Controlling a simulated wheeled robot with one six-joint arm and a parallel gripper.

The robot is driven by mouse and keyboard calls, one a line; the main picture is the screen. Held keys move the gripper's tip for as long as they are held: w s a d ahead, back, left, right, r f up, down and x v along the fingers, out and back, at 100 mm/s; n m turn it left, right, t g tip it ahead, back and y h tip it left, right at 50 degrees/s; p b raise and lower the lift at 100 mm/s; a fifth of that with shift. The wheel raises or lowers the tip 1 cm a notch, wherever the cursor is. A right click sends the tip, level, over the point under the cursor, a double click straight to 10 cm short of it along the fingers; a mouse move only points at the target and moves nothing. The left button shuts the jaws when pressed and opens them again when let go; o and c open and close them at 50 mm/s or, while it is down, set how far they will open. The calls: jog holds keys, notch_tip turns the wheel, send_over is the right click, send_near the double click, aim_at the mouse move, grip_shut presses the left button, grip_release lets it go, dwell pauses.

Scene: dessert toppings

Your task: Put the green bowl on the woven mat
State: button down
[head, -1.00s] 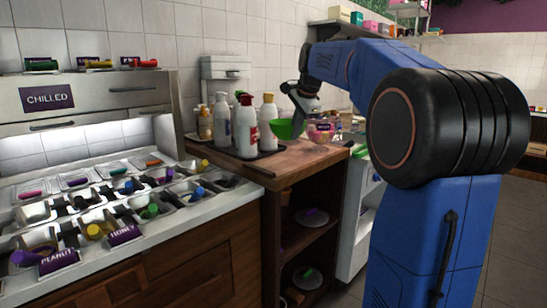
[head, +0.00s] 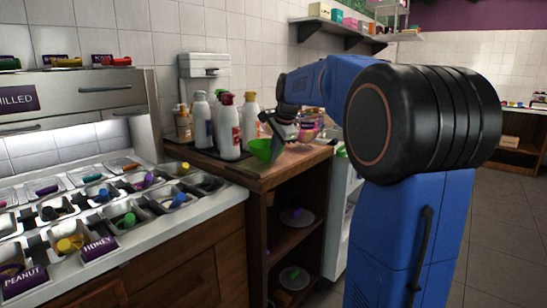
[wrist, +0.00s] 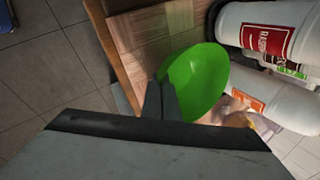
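The green bowl (head: 262,151) is at my gripper (head: 281,128), over the front part of the wooden counter. In the wrist view, the bowl (wrist: 203,80) has its rim at the dark fingers of my gripper (wrist: 160,98), which look shut on its near edge. I cannot tell for sure whether the bowl's base touches the counter or hangs just above it. I cannot make out the woven mat in either view.
A pink-labelled tub (head: 308,132) is behind my gripper. The counter (head: 225,168) is bare at its front left. Topping bins (head: 130,200) lie left.

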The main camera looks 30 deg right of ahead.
jog(key=shift+f, duration=0.55)
jog(key=shift+f, duration=0.1)
jog(key=c, duration=2.1)
grip_release()
jog(key=v, duration=1.2)
jog(key=shift+s+a, duration=0.1)
jog(key=shift+s, duration=0.05)
